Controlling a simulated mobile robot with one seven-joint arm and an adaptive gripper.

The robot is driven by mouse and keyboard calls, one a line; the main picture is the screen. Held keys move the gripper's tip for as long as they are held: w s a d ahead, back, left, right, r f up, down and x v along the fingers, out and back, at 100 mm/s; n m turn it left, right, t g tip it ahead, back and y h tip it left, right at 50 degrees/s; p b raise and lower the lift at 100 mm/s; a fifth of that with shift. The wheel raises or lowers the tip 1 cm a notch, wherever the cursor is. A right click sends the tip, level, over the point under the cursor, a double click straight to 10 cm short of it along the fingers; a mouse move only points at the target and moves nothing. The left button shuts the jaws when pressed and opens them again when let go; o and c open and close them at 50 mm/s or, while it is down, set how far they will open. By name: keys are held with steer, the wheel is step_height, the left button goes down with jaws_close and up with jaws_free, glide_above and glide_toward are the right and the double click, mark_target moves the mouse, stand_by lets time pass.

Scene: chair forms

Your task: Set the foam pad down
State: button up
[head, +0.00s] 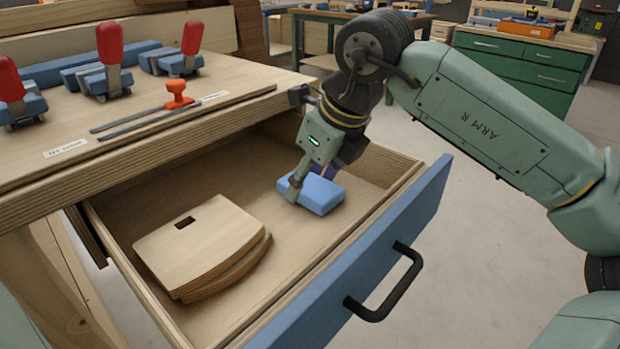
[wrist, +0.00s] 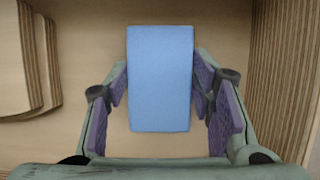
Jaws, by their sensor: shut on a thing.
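The foam pad is a blue block (head: 318,194) inside the open drawer, toward its right part. My gripper (head: 306,190) reaches down into the drawer and is shut on the pad, with one finger in front of it. I cannot tell whether the pad's underside touches the drawer floor. The drawer (head: 270,285) has wooden walls and a blue front with a black handle.
Curved wooden boards (head: 200,245) lie stacked in the drawer's left part; their edges show in the wrist view (wrist: 38,60). The bench top (head: 235,85) overhangs the drawer's back, carrying red-handled clamps (head: 112,60) and an orange-knobbed tool (head: 178,95). Bare drawer floor lies between boards and pad.

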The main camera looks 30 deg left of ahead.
steer(key=shift+f, duration=0.35)
steer(key=o, duration=0.8)
steer(key=shift+f, duration=0.2)
steer(key=shift+r+p, duration=0.3)
steer(key=shift+r, duration=0.25)
steer(key=v, duration=1.2)
steer(key=shift+r+p, duration=0.2)
steer(key=shift+p, duration=0.2)
